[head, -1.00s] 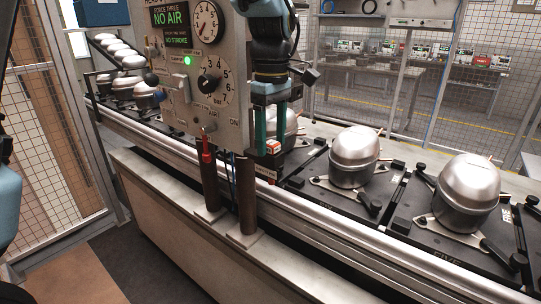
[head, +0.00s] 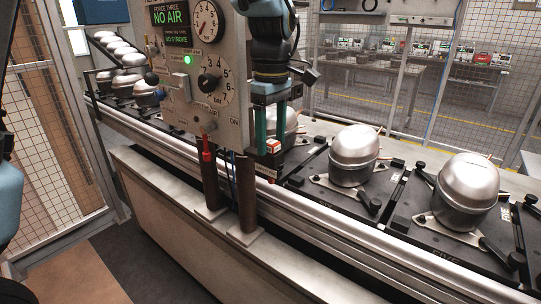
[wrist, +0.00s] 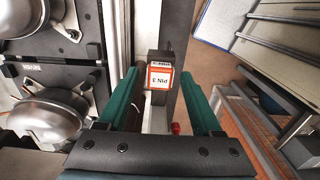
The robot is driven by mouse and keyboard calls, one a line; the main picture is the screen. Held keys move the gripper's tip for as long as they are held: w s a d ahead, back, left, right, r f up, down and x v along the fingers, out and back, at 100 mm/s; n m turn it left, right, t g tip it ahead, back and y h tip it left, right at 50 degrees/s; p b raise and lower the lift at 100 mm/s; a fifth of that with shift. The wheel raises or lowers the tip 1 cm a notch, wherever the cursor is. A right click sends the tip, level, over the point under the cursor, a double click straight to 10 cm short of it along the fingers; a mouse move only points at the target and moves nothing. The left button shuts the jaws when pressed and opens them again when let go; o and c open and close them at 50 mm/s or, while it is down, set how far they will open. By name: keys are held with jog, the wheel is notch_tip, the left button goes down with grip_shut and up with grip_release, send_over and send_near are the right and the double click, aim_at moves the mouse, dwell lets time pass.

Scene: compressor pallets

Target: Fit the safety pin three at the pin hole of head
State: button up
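The safety pin three shows in the wrist view as a dark block with a red-edged white label reading "PIN 3" (wrist: 160,78). In the head view its red and white label (head: 274,146) shows low between the fingers, near the right-hand dark post. My gripper (head: 269,142) points down with two teal fingers beside the panel's right edge. In the wrist view the gripper (wrist: 160,76) is open, one finger on each side of the block, with a gap on both sides. The grey machine head panel (head: 180,105) stands left of my gripper. I cannot make out its pin hole.
Dark posts (head: 246,195) stand in front of the panel, the left with a red piece (head: 206,150) on top. Domed compressors (head: 354,150) sit on black pallets along the conveyor, one close behind my gripper. A metal rail (head: 340,235) runs along the front. Mesh fencing stands behind.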

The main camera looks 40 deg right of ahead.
grip_shut()
dwell(0.3)
jog(key=shift+r, duration=0.15)
dwell(0.9)
jog(key=shift+r+p, duration=2.9)
jog(key=shift+p, duration=0.1)
notch_tip(320, 180, up, 6)
jog(key=p, duration=0.5)
jog(key=shift+s, duration=0.1)
